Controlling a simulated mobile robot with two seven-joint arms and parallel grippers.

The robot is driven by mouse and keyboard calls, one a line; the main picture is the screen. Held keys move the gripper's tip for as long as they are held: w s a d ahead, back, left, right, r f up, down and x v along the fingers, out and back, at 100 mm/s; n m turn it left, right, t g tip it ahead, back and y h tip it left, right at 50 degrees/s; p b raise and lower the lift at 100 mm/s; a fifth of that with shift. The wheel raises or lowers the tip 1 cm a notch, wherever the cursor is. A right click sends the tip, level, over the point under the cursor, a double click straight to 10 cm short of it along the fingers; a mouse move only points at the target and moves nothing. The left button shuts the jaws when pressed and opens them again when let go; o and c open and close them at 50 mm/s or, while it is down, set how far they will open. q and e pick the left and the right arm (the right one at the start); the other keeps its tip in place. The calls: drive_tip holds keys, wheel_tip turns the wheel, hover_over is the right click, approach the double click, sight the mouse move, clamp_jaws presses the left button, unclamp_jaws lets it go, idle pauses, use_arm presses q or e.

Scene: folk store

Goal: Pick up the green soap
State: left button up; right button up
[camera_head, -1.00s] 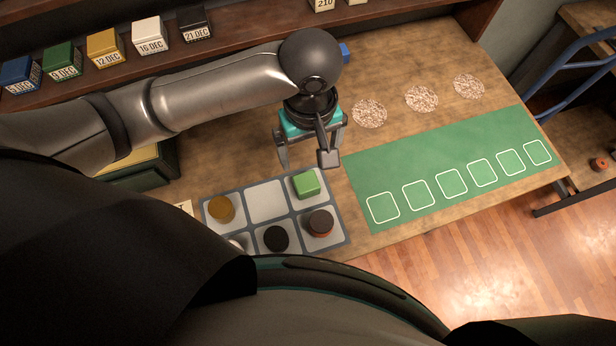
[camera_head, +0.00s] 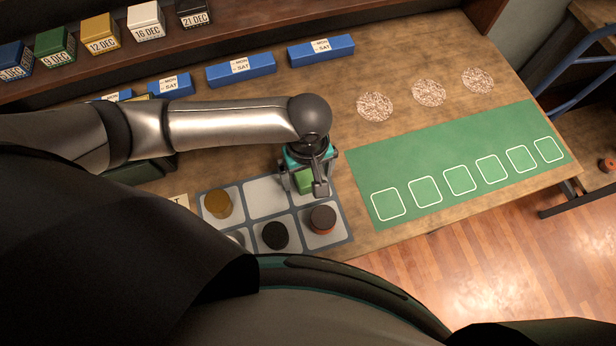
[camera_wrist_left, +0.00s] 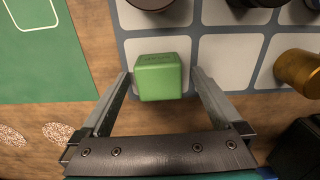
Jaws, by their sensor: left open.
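The green soap (camera_head: 304,181) is a small block in a corner cell of the grey tray (camera_head: 245,244). My left gripper (camera_head: 301,190) is right over it in the head view and partly hides it. In the left wrist view the soap (camera_wrist_left: 159,77) lies between the tips of the two open fingers of the left gripper (camera_wrist_left: 160,82), with a gap on each side. The fingers are not closed on it. My right gripper is not in view.
The tray also holds a brown-gold round piece (camera_head: 217,204), a black one (camera_head: 275,236) and a dark one with an orange base (camera_head: 322,219). A green mat (camera_head: 450,160) lies to the right. Blue boxes (camera_head: 320,50) stand along the back.

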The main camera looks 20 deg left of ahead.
use_arm(q)
drive_tip(key=shift+f, duration=0.55)
drive_tip(key=c, duration=1.5)
drive_tip(key=shift+r, duration=0.2)
drive_tip(key=shift+c, duration=0.2)
